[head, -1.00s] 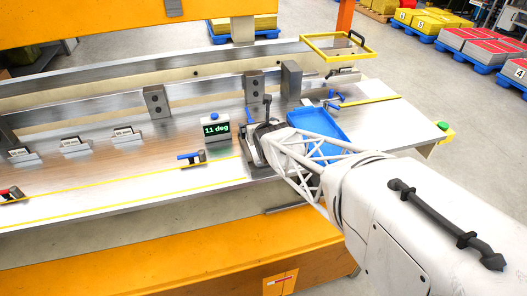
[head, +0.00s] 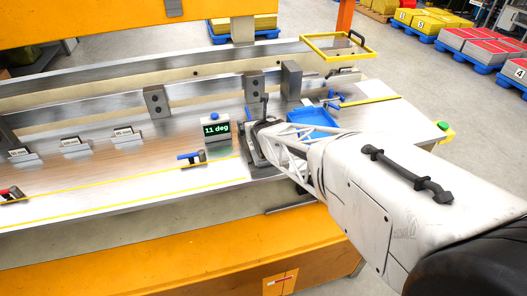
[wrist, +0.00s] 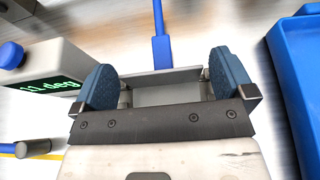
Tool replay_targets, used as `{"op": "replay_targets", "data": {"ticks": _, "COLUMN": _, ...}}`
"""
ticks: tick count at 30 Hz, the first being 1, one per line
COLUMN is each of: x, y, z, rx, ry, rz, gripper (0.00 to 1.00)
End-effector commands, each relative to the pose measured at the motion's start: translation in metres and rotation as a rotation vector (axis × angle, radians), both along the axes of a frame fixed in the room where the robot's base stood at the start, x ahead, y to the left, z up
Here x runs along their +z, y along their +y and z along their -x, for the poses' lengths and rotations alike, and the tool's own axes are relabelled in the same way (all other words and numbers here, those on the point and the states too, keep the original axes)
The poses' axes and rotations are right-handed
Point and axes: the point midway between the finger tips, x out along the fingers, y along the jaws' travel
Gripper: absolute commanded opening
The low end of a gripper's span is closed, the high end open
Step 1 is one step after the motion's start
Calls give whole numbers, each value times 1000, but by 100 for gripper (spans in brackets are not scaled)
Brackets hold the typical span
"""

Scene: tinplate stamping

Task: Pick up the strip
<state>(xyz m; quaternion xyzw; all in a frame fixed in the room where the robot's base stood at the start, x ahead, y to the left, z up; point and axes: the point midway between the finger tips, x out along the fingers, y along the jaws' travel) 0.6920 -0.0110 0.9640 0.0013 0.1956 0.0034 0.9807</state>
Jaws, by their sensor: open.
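My gripper (wrist: 160,88) is open in the wrist view, its two blue pads wide apart. A flat grey metal piece (wrist: 168,92) shows between the pads, partly hidden by the gripper's dark front plate; it may be the strip, but I cannot tell for sure. No clear gap or grip on it is visible. A blue handle (wrist: 160,48) rises just beyond it. In the head view my arm covers the gripper's tips, beside a grey fixture with a dark lever (head: 263,107).
The display box (head: 216,129) reading "11 deg" stands close on the left. A blue tray (head: 322,119) lies close on the right. A blue-handled clamp (head: 190,157) sits in front of the display. Metal blocks (head: 243,87) line the back rail.

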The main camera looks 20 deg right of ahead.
Motion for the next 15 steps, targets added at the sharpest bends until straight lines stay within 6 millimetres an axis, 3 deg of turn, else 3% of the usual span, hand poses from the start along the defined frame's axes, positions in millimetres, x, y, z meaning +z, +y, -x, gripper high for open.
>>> {"op": "replay_targets", "data": {"ticks": 10, "x": 0, "y": 0, "z": 0, "rx": 0, "ry": 0, "rz": 0, "gripper": 100}}
{"op": "replay_targets", "data": {"ticks": 15, "x": 0, "y": 0, "z": 0, "rx": 0, "ry": 0, "rz": 0, "gripper": 74}}
